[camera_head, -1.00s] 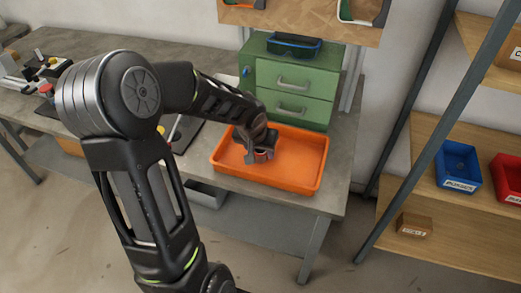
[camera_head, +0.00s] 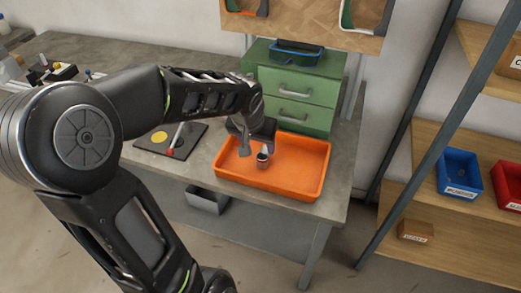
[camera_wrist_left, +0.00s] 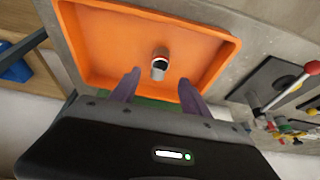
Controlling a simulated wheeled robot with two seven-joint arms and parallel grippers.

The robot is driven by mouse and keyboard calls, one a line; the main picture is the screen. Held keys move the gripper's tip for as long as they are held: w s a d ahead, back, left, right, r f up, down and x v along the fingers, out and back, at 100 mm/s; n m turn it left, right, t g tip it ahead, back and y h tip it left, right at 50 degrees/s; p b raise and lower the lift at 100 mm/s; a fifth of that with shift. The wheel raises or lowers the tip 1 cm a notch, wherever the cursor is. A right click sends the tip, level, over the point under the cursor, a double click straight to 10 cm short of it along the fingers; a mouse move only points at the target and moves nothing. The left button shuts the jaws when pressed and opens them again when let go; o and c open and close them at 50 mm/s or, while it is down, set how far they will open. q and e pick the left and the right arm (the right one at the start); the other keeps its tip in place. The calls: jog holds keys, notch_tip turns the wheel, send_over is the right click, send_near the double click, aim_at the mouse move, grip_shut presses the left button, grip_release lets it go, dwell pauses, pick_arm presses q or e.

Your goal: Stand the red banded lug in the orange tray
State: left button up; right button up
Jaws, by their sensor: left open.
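My left gripper (camera_head: 256,148) is open and empty, close to the lug over the tray. Its two fingers also show in the left wrist view (camera_wrist_left: 160,90). The fingers partly cover the lug's surroundings in the head view. My right gripper is out of view.
A green drawer cabinet (camera_head: 300,82) stands right behind the tray. A black board (camera_head: 158,140) with a yellow disc and a red-tipped lever lies to the left. A shelf with a blue bin (camera_head: 458,172) and a red bin (camera_head: 508,184) stands at the right.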

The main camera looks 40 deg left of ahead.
pick_arm(q)
jog(key=shift+v, duration=1.25)
